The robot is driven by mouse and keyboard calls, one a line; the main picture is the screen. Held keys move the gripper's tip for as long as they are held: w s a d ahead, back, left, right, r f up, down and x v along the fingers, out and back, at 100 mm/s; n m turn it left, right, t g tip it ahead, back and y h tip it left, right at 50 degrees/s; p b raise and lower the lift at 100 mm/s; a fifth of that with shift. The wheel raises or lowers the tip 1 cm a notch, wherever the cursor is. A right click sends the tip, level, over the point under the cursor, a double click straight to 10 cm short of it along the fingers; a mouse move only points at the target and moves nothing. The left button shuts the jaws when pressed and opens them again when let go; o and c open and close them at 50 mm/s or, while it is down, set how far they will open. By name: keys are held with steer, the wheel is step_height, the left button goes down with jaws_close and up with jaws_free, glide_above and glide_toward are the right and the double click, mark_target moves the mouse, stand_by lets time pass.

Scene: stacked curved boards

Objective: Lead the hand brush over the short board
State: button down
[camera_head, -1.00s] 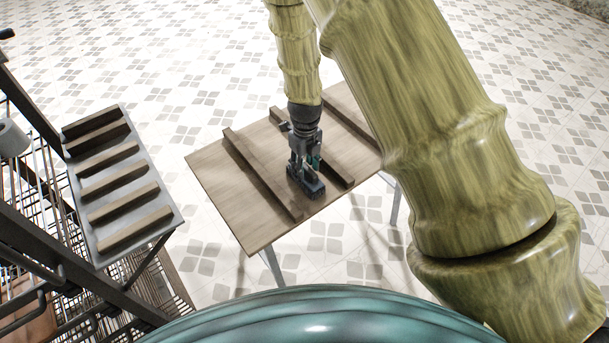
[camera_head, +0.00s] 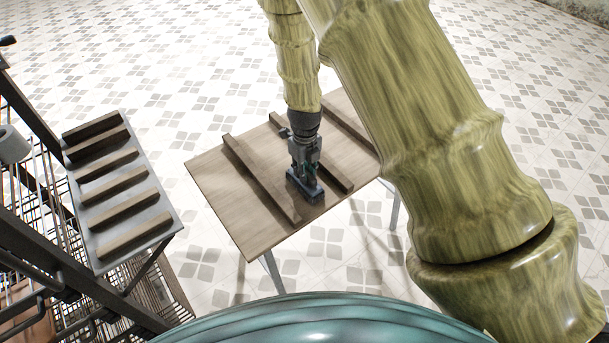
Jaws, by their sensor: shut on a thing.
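My gripper (camera_head: 304,168) points down over the wooden table and is shut on the dark blue hand brush (camera_head: 300,191). The brush head is low, between the left board (camera_head: 262,180) and the middle board (camera_head: 337,178), beside the middle board's near part. I cannot tell whether the brush touches the tabletop or a board. A right board (camera_head: 348,124) lies farther back, partly hidden by my arm. Which of the three is the short board is not clear, as my gripper and arm cover parts of the middle and right ones.
The table (camera_head: 215,178) has bare top at its left side and front. A grey rack shelf (camera_head: 168,210) with several dark wooden slats stands at the left, on a dark metal frame. The tiled floor around the table is open.

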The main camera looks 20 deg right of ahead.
steer(key=shift+r+p, duration=1.95)
steer(key=shift+r, duration=0.45)
